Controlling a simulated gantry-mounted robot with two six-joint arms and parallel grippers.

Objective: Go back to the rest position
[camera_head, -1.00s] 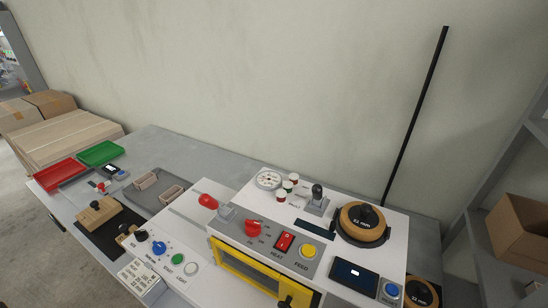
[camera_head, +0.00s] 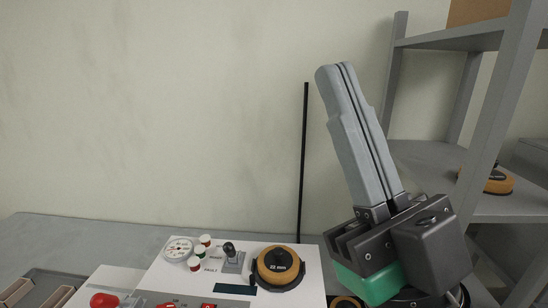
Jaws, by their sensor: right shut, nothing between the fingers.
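My right gripper (camera_head: 337,72) stands at the right of the head view, fingers pointing up and slightly left. Its two long grey fingers lie together with nothing between them. Its dark body and green part hide the area just right of the machine. The white box-forming machine (camera_head: 220,273) is below and left of the gripper, which is apart from it in the picture. On its top are an orange and black 22 mm roll (camera_head: 278,266), a grey lever (camera_head: 232,257) and a round gauge (camera_head: 178,249). My left gripper is not in view.
A thin black pole (camera_head: 303,160) rises behind the machine, left of my gripper. A grey shelf rack (camera_head: 435,155) stands close on the right, with another orange roll (camera_head: 490,181) on it. The grey table (camera_head: 70,230) has bare room at the back left.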

